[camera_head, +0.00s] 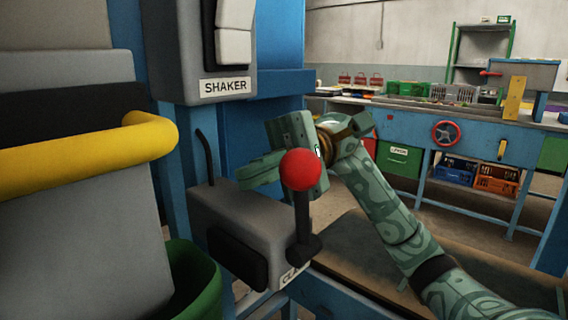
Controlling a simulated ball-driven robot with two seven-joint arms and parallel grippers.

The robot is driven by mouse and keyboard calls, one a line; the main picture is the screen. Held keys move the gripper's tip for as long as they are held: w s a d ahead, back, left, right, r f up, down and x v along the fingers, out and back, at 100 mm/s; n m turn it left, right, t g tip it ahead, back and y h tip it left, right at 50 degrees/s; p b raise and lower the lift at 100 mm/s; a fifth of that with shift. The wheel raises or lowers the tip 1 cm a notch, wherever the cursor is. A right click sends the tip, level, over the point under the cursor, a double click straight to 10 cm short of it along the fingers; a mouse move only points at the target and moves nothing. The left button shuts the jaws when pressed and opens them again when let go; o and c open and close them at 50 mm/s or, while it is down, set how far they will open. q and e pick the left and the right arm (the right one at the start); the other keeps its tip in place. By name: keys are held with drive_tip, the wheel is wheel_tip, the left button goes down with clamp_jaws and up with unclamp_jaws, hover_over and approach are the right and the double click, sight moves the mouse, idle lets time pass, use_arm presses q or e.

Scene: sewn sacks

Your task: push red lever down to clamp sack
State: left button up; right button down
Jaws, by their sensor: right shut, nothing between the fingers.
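The lever's red ball knob (300,170) stands upright on a dark stem (303,222), on a grey clamp box (225,215) whose label is partly hidden. My right gripper (262,178) is shut and empty, just behind the knob from my viewpoint. The knob and stem overlap part of the gripper, and I cannot tell whether they touch. My right arm comes in from the lower right. My left gripper is not in view. No sack can be made out for certain; a grey, bulky form (70,190) fills the left side.
A yellow bar (110,145) crosses the left. A box labelled SHAKER (210,50) hangs above the clamp box. A green bin (195,280) stands at the lower left. A blue workbench (470,150) with a red handwheel (446,133) is at the back right.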

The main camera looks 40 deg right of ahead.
sight(299, 207)
drive_tip(key=shift+s+a+r, duration=0.1)
drive_tip(key=shift+s+a, duration=0.15)
drive_tip(key=shift+a, duration=0.75)
drive_tip(key=shift+s+d+r, duration=0.2)
drive_tip(key=shift+s+d, duration=0.25)
drive_tip(key=shift+s, duration=0.2)
drive_tip(key=shift+s+d+r, duration=0.2)
drive_tip(key=shift+s+d, duration=0.25)
drive_tip(key=shift+s, duration=0.15)
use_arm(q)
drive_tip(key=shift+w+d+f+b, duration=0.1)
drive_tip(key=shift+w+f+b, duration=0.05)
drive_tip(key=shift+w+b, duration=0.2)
use_arm(e)
drive_tip(key=shift+s+d+r, duration=0.15)
drive_tip(key=shift+s+r, duration=0.05)
drive_tip(key=shift+s, duration=0.1)
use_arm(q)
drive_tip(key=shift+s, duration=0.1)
